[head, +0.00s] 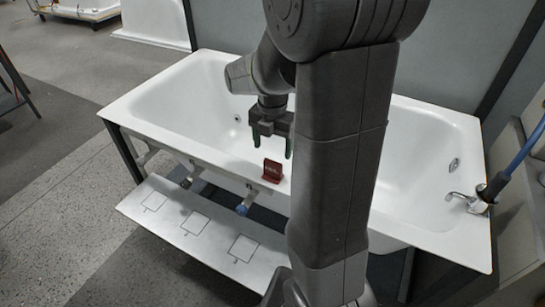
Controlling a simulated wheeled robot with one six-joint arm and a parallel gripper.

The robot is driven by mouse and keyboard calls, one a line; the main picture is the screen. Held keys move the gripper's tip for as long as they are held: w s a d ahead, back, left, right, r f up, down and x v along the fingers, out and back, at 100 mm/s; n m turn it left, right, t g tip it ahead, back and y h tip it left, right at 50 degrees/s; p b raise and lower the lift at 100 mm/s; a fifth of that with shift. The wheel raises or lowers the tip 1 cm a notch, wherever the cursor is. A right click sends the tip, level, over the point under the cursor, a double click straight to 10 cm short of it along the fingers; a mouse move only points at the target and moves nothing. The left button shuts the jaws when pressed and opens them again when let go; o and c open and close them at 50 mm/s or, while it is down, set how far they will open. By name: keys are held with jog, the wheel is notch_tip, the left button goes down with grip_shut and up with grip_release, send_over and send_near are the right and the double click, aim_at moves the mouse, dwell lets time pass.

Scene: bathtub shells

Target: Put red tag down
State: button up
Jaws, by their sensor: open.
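The red tag (272,171) is a small dark red block with faint light lettering, too small to read. It appears to stand upright at the front rim of the white bathtub (215,152). My gripper (272,147) is open and points down just above the tag, with one green-tipped finger toward each side of it. Nothing shows between the fingers. I cannot tell exactly how far the fingertips are from the tag. My arm hides the middle of the tub.
A pale panel (172,221) with several outlined squares lies below the tub's front, its squares empty. Pipe fittings, one blue-tipped (242,209), stick out above it. A tap (468,202) is at the tub's right end. Grey floor (60,170) is open at left.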

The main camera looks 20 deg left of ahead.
aim_at(272, 163)
jog(key=shift+r, duration=1.25)
notch_tip(272, 163, down, 12)
jog(key=shift+f+b, duration=0.15)
jog(key=shift+b, duration=0.5)
jog(key=shift+w+r, duration=0.1)
jog(key=shift+r, duration=1.65)
